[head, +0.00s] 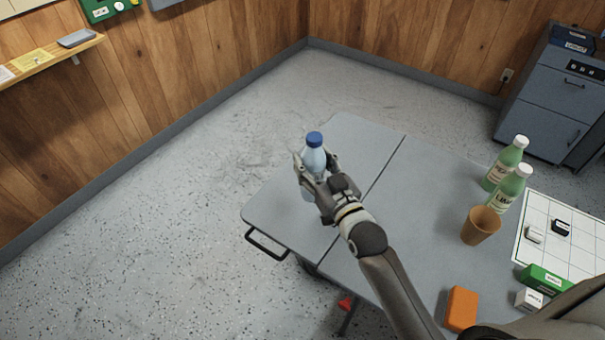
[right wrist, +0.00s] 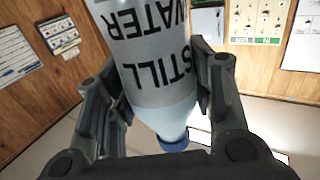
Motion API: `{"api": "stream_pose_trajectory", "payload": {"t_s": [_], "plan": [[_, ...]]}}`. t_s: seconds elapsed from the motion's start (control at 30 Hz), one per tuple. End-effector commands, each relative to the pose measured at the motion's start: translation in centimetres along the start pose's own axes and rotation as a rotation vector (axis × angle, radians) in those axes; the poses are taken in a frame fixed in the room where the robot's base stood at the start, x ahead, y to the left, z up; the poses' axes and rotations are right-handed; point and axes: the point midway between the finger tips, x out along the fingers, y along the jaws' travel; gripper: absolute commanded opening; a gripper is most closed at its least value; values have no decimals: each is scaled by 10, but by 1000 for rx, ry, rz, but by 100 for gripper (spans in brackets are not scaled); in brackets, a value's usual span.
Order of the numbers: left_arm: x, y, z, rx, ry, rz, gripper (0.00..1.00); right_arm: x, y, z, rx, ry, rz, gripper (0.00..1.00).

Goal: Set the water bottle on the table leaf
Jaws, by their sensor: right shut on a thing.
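The water bottle (head: 314,153) is clear pale blue with a blue cap. It stands upright in my right gripper (head: 316,165), over the table leaf (head: 352,138), the grey left section beyond the seam. My right gripper is shut around the bottle's sides. In the right wrist view the bottle (right wrist: 160,75) fills the space between the fingers, its "STILL WATER" label upside down and its cap at the bottom. The gripper hides the bottle's base, so I cannot tell whether it touches the leaf. My left gripper is not in view.
Two green bottles (head: 505,163), a brown cup (head: 480,225), an orange block (head: 461,308) and a white gridded sheet (head: 580,240) with small boxes are on the table's main section (head: 420,190). The leaf around the bottle is clear. A black rail (head: 266,246) juts from its near-left edge.

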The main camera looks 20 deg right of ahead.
Motion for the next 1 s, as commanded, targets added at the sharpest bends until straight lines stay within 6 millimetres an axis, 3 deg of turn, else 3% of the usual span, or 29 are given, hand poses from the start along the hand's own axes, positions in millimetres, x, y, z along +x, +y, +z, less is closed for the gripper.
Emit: {"api": "stream_pose_trajectory", "payload": {"t_s": [0.3, 0.57, 0.77, 1.0], "plan": [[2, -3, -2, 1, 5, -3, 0, 30, -9, 38, 0, 2, 0, 10], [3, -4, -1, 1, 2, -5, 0, 40, -11, 50, 0, 2, 1, 10], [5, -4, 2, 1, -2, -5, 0, 39, -11, 76, 0, 0, 0, 10], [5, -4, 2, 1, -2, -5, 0, 39, -11, 79, 0, 3, 1, 10]]}}
